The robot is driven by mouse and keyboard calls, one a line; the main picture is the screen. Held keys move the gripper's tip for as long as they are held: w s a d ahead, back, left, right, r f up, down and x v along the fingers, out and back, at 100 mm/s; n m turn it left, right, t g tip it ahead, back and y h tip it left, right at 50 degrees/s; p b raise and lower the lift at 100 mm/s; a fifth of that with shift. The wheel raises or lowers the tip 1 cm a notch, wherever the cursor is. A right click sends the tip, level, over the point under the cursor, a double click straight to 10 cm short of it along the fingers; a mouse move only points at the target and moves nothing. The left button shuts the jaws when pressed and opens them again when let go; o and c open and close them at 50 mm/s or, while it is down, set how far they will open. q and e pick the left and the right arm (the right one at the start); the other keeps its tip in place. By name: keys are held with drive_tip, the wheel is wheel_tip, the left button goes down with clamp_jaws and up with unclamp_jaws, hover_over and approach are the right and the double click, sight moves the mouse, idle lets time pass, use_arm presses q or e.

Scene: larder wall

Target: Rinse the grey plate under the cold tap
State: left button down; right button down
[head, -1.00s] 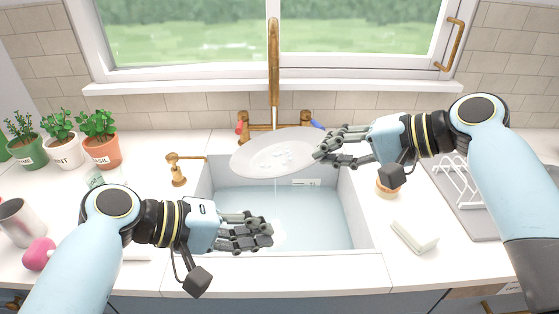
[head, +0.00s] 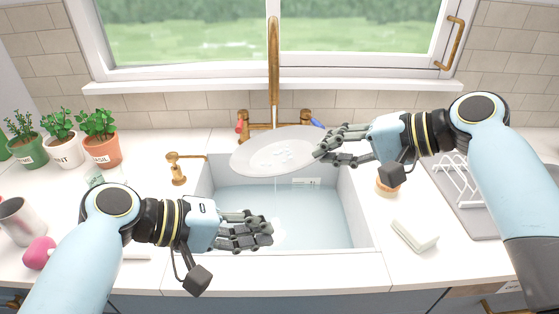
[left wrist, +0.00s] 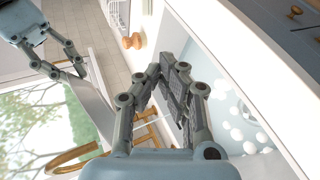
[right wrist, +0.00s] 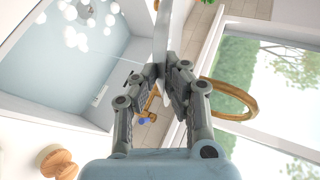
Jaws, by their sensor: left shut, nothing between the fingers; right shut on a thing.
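The grey plate (head: 268,152) is pale and held tilted above the sink, below the brass tap spout (head: 273,60). White patches show on its face, and a thin stream falls from its lower edge. My right gripper (head: 322,152) is shut on the plate's right rim; the plate shows edge-on in the right wrist view (right wrist: 162,40). My left gripper (head: 268,234) is shut and empty over the sink's front part, apart from the plate. A blue handle (head: 317,125) is right of the spout and a red handle (head: 240,127) left of it.
The sink (head: 360,215) holds water. A pale block (head: 414,235) and a wooden round item (head: 387,187) lie to its right, near a dish rack (head: 462,185). A brass dispenser (head: 176,170), potted herbs (head: 98,135), a metal cup (head: 18,220) and a pink item (head: 40,253) stand left.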

use_arm(q)
drive_tip(key=s+r+p, duration=0.3)
drive_tip(key=s+r, duration=0.1)
drive_tip(key=s, duration=0.1)
drive_tip(key=shift+d, duration=0.2)
idle(0.6)
